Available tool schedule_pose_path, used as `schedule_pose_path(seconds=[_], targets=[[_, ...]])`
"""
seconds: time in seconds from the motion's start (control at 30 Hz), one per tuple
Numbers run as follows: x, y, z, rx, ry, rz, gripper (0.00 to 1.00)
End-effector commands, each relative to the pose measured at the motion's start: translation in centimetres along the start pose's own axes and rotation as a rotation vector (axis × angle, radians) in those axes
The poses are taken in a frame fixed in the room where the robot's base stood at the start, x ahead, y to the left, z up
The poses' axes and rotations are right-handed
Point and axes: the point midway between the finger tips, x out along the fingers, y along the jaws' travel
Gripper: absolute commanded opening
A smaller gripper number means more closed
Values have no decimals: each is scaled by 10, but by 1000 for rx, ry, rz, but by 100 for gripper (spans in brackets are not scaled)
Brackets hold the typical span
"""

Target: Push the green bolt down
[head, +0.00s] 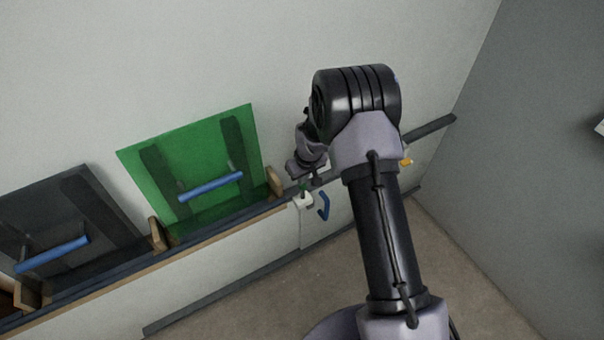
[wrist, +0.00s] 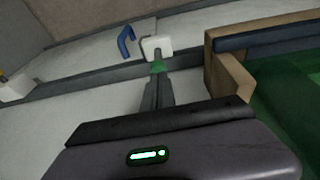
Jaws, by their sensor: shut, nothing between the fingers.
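The green bolt (wrist: 158,66) is a small green piece at the white bracket (wrist: 156,46) in the wrist view. In the head view it shows as a small green spot (head: 303,187) just above the white bracket (head: 303,201). My gripper (wrist: 158,78) is shut and empty, with its fingertips right at the green bolt. The fingers partly cover the bolt, and I cannot tell whether they touch it. In the head view my gripper (head: 316,181) is small and dark, close beside the bolt.
A blue handle (head: 324,206) sits beside the bracket. A yellow bolt (head: 406,161) is farther right, partly behind my arm. A green panel (head: 188,150) with a blue bar and a dark panel (head: 100,208) stand left along the ledge, between wooden blocks. The floor (head: 300,290) is clear.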

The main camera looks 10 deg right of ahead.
Motion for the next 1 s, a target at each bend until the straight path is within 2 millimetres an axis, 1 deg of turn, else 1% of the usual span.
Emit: schedule_pose_path(seconds=[0.03, 0.1, 0.4, 0.47, 0.57, 0.7, 0.73, 1.0], targets=[[4, 0, 1, 0, 0, 0, 0], [6, 1, 2, 0, 1, 0, 0], [6, 1, 2, 1, 0, 0, 0], [8, 0, 3, 1, 0, 0, 0], [21, 0, 6, 1, 0, 0, 0], [43, -1, 12, 2, -1, -1, 0], [45, -1, 13, 2, 0, 0, 0], [44, -2, 14, 1, -4, -2, 0]])
